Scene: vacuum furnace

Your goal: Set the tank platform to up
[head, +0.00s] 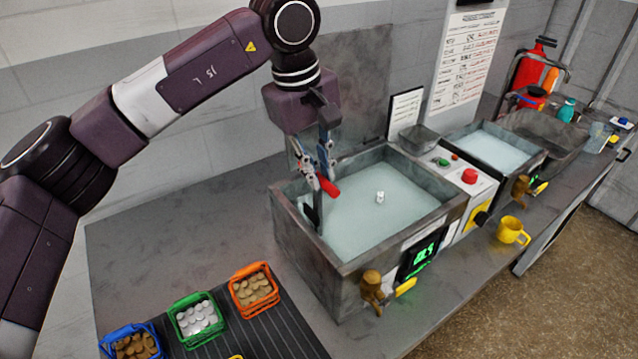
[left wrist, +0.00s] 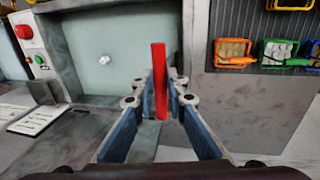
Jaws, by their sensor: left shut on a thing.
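The near tank (head: 290,225) is a grey metal basin of pale liquid with a small white object (head: 380,197) in it. A red lever handle (head: 329,187) is at the tank's left rim, with a dark upright post (head: 318,212) beside it. My left gripper (head: 321,170) is shut on the red handle. In the left wrist view the red handle (left wrist: 159,75) stands between the blue-padded fingers of the gripper (left wrist: 161,90). The fingers partly hide the lever in the head view. I cannot make out a platform under the liquid. My right gripper is not in view.
Blue (head: 131,342), green (head: 197,318) and orange (head: 254,288) baskets of round pieces stand at the front left. A control box with a red button (head: 469,176) adjoins the tank. A second tank (head: 492,150) and a yellow mug (head: 511,231) are further right. The counter's left part is clear.

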